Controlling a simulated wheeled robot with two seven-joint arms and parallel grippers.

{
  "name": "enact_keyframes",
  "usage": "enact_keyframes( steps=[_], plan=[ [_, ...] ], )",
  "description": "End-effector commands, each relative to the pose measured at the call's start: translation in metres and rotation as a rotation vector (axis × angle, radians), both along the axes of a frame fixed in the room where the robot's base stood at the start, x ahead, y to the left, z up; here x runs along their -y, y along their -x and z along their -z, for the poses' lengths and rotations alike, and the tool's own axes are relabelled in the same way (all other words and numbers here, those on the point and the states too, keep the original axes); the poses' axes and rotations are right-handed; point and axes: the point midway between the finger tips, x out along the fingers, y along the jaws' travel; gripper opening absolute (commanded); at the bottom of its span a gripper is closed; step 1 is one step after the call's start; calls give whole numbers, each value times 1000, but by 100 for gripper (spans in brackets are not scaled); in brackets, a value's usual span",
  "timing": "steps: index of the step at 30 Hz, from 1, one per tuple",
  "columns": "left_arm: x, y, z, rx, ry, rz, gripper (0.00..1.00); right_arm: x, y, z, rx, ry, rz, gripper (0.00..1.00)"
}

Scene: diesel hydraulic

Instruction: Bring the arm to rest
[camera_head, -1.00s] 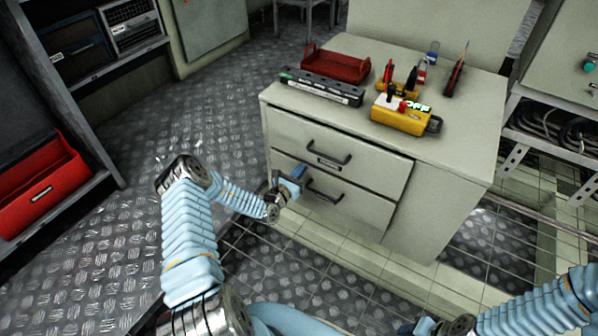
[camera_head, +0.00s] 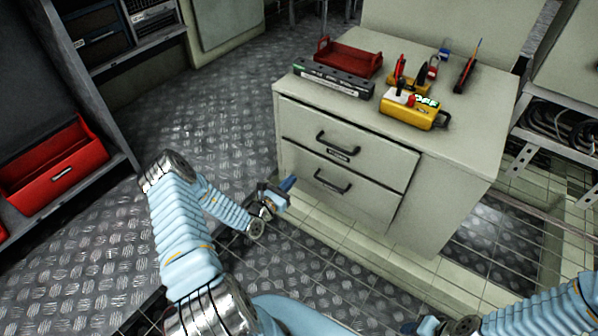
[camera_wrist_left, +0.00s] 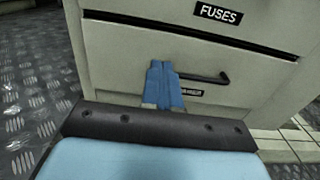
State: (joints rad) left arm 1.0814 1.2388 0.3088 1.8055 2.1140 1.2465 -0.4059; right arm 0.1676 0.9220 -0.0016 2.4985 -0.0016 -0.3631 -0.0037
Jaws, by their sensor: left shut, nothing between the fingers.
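My left gripper (camera_head: 286,186) is shut and empty, with its blue fingers together. In the head view it hangs to the left of the lower drawer's handle (camera_head: 332,182), apart from it. In the left wrist view its fingertips (camera_wrist_left: 160,68) show in front of the lower drawer, left of the black handle (camera_wrist_left: 206,77). My right gripper (camera_head: 412,327) is only partly in view at the bottom edge, and its finger gap cannot be made out.
The pale cabinet (camera_head: 440,190) has two drawers that look closed. On top are a red tray (camera_head: 345,62), a yellow meter (camera_head: 408,114) and several tools. A red bin (camera_head: 55,170) sits on the left shelf. Patterned metal floor (camera_head: 215,130) lies open left of the cabinet.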

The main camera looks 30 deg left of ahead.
Motion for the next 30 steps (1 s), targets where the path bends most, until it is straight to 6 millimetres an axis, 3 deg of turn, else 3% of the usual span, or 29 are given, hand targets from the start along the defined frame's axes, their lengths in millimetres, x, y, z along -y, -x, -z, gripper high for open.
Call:
enact_keyframes(
  steps=[5, 11, 13, 17, 20, 21, 23, 25, 27, 30],
  plan=[
    [-1, 16, 0, -1, 0, 0, 0, -1, 0, -1, 0, -1, -1, 43],
    [0, 17, 0, -1, 0, 3, 0, -1, 0, -1, 0, -1, -1, 43],
    [9, 16, 0, -6, -1, 32, 0, -1, 0, -2, 0, -1, -1, 43],
    [63, 16, -4, -45, -12, 223, 0, -1, 0, -4, -1, -2, -3, 43],
    [138, 32, -6, -107, -54, 501, 0, -2, 1, -7, -1, -3, -4, 43],
    [170, 45, -6, -139, -86, 635, 0, -2, 1, -9, -2, -3, -4, 43],
    [216, 74, -4, -189, -152, 844, 0, -3, 1, -11, -3, -4, -6, 43],
    [260, 117, -1, -244, -271, 1103, 0, -4, 2, -14, -3, -5, -7, 43],
    [289, 171, 5, -296, -454, 1380, 0, -5, 2, -17, -4, -7, -8, 43],
    [293, 237, 16, -313, -837, 1729, 0, -7, 3, -22, -6, -10, -11, 43]
  ],
)
